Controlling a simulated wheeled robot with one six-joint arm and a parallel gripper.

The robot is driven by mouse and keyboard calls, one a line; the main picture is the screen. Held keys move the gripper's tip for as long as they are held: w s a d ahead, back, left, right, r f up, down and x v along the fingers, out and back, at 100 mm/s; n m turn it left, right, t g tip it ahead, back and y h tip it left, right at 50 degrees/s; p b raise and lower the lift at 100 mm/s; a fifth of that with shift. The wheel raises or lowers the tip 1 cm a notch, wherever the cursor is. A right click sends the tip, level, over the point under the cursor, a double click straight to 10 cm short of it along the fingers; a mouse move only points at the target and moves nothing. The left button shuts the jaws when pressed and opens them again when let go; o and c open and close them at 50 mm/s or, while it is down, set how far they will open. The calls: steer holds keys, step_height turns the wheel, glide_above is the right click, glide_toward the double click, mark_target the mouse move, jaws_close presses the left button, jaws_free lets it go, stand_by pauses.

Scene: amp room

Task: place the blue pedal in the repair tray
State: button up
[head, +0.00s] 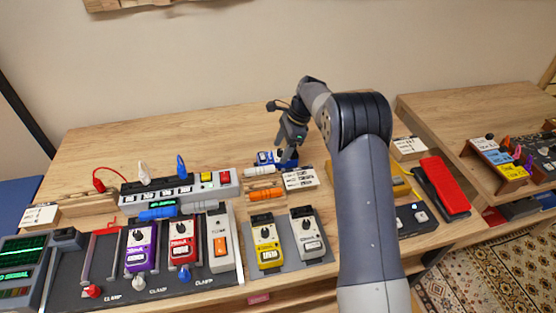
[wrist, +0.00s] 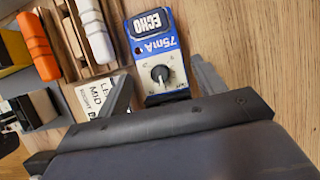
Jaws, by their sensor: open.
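The blue pedal (head: 265,157) stands on the wooden bench near its back, partly behind my gripper in the head view. In the wrist view the blue pedal (wrist: 154,42) shows its "ECHO 75mA" label and one knob. My gripper (head: 287,156) is over its near end. In the wrist view my gripper (wrist: 161,82) is open, with one finger on each side of the pedal's knob end; I cannot tell whether they touch it. No tray is readably marked as the repair tray. A mustard-yellow tray (head: 397,188) is partly hidden behind my arm.
White and orange cylinders (head: 266,193) and a label card (head: 300,179) lie close to the pedal. Yellow (head: 267,247) and white (head: 308,236) pedals stand in front. A red rocker pedal (head: 445,185) is right. Bare bench lies behind the blue pedal.

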steer(key=shift+x, duration=1.2)
steer(key=c, duration=1)
steer(key=shift+r, duration=0.15)
steer(key=shift+c, duration=0.8)
